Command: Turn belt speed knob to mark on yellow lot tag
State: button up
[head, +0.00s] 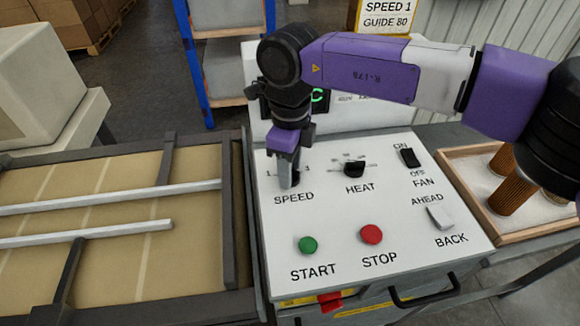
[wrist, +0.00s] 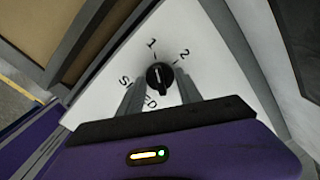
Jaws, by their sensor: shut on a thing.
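The belt speed knob (wrist: 159,76) is black and round with a pale line, on the white control panel (head: 340,205) above the printed word SPEED. In the wrist view the line points up toward the side of the 1 mark; the exact setting is hard to tell. The 2 mark lies to its right. My gripper (head: 288,182) points down over the knob and is shut on it, a finger on each side. In the head view the fingers mostly hide the knob. The yellow lot tag (head: 386,18) at the top reads SPEED 1, GUIDE 80.
The heat knob (head: 354,168), fan switch (head: 407,157), ahead/back switch (head: 439,216), green start button (head: 308,245) and red stop button (head: 371,234) share the panel. A belt with rails (head: 110,235) lies left. A tray of filter cartridges (head: 480,225) stands right.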

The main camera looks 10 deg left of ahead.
jog(key=shift+r, duration=0.1)
dwell(0.3)
jog(key=o, duration=1.4)
notch_tip(320, 180, up, 8)
jog(key=shift+f+b, duration=0.15)
jog(key=shift+b, duration=0.25)
